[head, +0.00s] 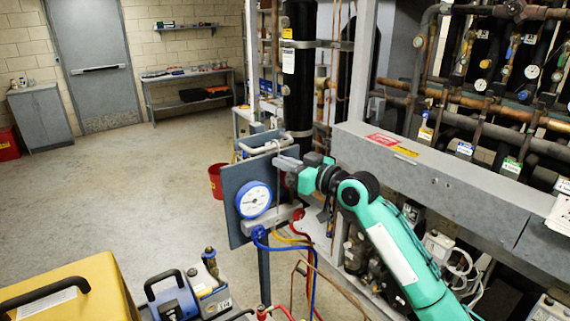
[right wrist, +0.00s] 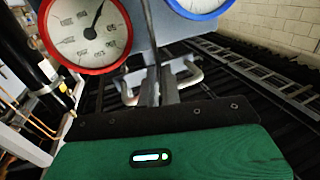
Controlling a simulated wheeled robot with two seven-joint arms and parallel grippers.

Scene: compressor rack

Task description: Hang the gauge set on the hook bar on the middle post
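The gauge set hangs from my right gripper in front of a dark plate (head: 238,180) on the middle post (head: 264,275). Its blue-rimmed gauge (head: 253,199) faces the head camera, and blue, yellow and red hoses trail below. The right wrist view shows its red-rimmed gauge (right wrist: 88,32) and part of the blue one (right wrist: 200,4). My right gripper (head: 284,163) appears closed on the thin hanger above the gauges. The pale hook bar (head: 262,147) sticks out at the plate's top, close to the fingers. I cannot tell whether the hanger touches it. My left gripper is out of view.
The compressor rack (head: 440,185) with pipes and valves fills the right side. A yellow case (head: 70,290) and a blue pump unit (head: 178,298) stand at the lower left. A red bucket (head: 217,180) is behind the plate. The floor at left is clear.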

